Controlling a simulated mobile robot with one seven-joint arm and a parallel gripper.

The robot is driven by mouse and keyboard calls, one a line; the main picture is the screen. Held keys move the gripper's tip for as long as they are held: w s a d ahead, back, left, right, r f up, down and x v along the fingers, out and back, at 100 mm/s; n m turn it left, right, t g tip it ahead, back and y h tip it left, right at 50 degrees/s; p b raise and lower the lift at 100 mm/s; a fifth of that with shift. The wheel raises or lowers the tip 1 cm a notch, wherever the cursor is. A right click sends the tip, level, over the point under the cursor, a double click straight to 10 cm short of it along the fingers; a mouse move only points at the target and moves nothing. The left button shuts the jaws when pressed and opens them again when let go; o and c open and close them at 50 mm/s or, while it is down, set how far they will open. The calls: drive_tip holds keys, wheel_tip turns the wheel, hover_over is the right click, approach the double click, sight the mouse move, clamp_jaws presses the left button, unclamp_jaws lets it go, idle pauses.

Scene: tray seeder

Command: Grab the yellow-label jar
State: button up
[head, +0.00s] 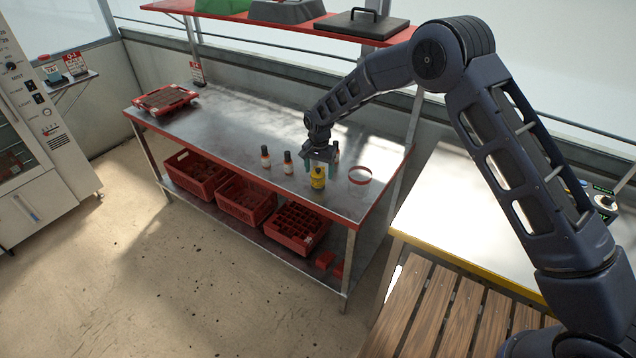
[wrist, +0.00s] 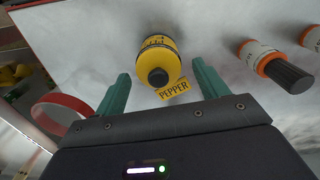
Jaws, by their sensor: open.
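The yellow-label jar (head: 318,178) stands on the metal table near its front right part. In the wrist view the jar (wrist: 158,58) has a yellow label, a dark cap and a small tag reading "PEPPER". My gripper (head: 321,163) is above and close to the jar in the head view. In the wrist view my gripper (wrist: 160,85) has its two green fingers apart, one on each side of the jar's cap end. A gap shows between the jar and each finger, and nothing is held.
Orange-and-white labelled bottles (head: 288,162) (wrist: 262,58) stand beside the jar. A red-rimmed round container (head: 360,175) is to its right. A red tray (head: 162,99) lies at the table's far left. Red crates (head: 245,199) sit on the lower shelf. The table's left middle is clear.

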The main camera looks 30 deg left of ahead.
drive_tip(key=f, duration=0.4)
drive_tip(key=shift+s+f, duration=0.2)
drive_tip(key=shift+f, duration=0.2)
drive_tip(key=c, duration=1.1)
drive_tip(key=shift+r, duration=0.15)
